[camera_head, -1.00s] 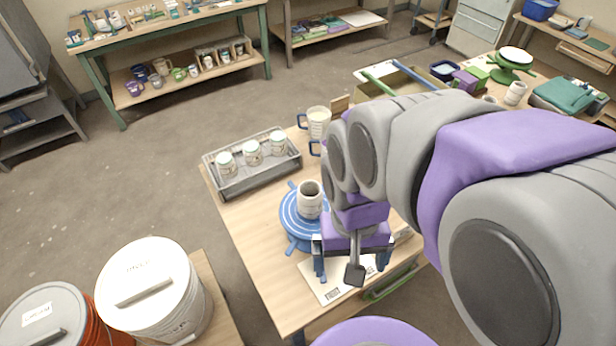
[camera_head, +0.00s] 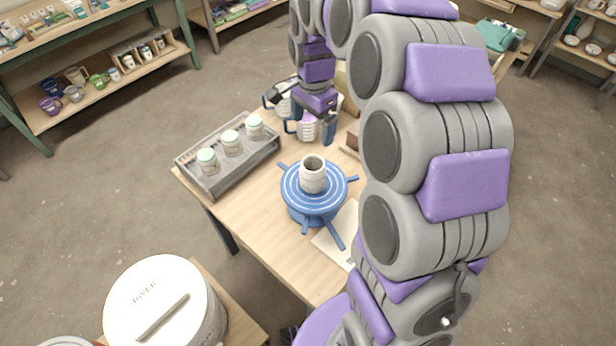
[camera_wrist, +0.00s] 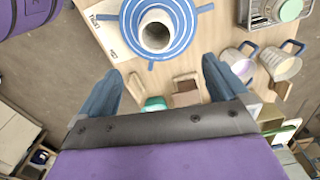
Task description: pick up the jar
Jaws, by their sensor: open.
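Three jars with pale green lids stand in a row in a grey tray (camera_head: 240,167) on the table in the head view: a near jar (camera_head: 207,161), a middle jar (camera_head: 232,143) and a far jar (camera_head: 255,127). One jar lid (camera_wrist: 290,9) shows at the wrist view's top right corner. My gripper (camera_wrist: 163,70) is open and empty, pointing down over the table; in the head view it (camera_head: 303,115) is right of the tray, above the mugs. A teal round thing (camera_wrist: 155,103) is partly hidden below my palm; I cannot tell whether it is a jar.
A white cup (camera_head: 313,176) stands on a blue banding wheel (camera_head: 314,205). Two mugs (camera_wrist: 238,63) (camera_wrist: 281,65) with blue handles are close to one finger. Small wooden pieces (camera_wrist: 183,84) lie between the fingers. A lidded white bucket (camera_head: 160,305) stands at front left.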

